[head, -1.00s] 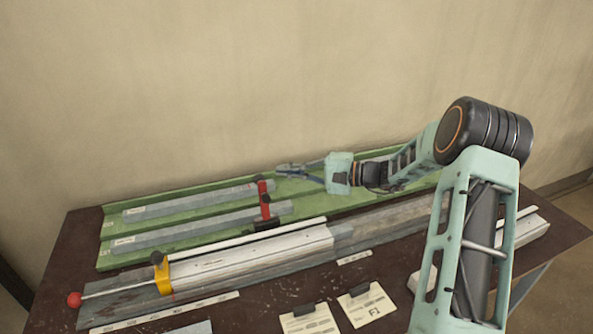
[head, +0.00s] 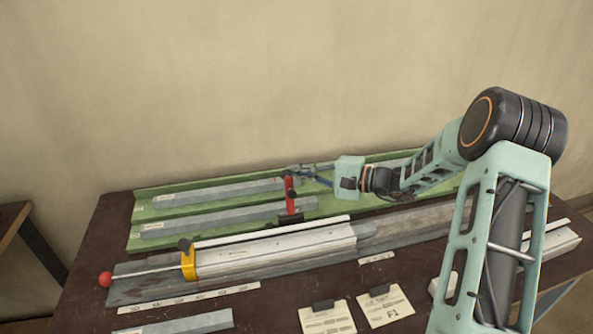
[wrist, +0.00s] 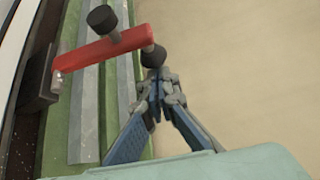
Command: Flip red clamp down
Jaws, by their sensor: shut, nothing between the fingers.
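The red clamp (head: 291,205) stands on a dark base at the edge of the green tray, with its red handle up. In the wrist view its red bar (wrist: 105,48) lies across the upper left, with a black knob (wrist: 153,56) at its right end and another black piece above. My gripper (head: 297,171) is shut and empty beside the clamp's top. In the wrist view its fingertips (wrist: 158,76) are together just below the black knob. I cannot tell whether they touch it.
The green tray (head: 141,240) holds long grey bars (head: 225,191). In front lies a long metal profile (head: 275,250) with a yellow clamp (head: 188,262) and a rod ending in a red ball (head: 105,279). Paper cards (head: 327,317) lie at the front. The wall (head: 280,80) stands behind.

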